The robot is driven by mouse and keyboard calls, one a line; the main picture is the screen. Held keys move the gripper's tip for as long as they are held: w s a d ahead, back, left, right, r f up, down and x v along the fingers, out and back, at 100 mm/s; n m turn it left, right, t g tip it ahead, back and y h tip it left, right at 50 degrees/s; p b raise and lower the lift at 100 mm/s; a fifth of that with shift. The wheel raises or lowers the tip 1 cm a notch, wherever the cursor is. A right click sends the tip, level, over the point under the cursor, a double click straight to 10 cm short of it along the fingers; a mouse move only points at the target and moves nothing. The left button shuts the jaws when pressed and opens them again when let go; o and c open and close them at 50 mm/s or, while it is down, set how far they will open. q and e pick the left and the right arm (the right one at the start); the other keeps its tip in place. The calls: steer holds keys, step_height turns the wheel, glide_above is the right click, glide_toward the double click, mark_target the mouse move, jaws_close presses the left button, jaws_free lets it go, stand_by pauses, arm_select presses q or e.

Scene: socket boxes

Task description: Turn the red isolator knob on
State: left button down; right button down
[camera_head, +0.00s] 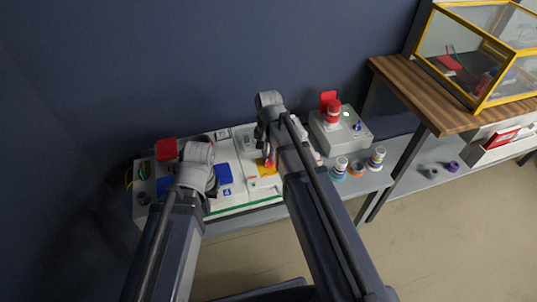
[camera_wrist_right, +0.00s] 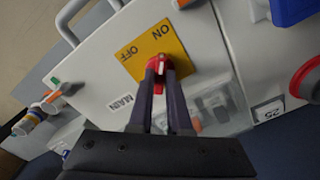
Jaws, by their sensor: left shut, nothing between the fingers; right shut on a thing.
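The red isolator knob (camera_wrist_right: 160,62) sits on a yellow plate (camera_wrist_right: 148,45) marked ON and OFF, on a pale panel labelled MAIN. My right gripper (camera_wrist_right: 160,66) is shut on the knob, with a dark finger on each side of it. In the head view the yellow plate (camera_head: 265,168) shows next to my right gripper (camera_head: 268,158), which partly covers the knob. My left gripper (camera_head: 211,186) is shut and empty over the left part of the panel boxes. Its fingertips are mostly hidden by its own wrist.
A grey box with a red plug (camera_head: 333,113) stands to the right of the panel. A wooden table (camera_head: 445,95) with a yellow-framed case (camera_head: 480,50) is at the far right. A dark wall is behind.

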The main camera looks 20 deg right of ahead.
steer(key=shift+m, duration=0.6)
steer(key=c, duration=0.9)
jaws_free()
steer(key=shift+o, duration=0.2)
steer(key=shift+r, duration=0.1)
step_height(320, 180, up, 8)
steer(key=p, duration=0.8)
steer(key=shift+f, duration=0.2)
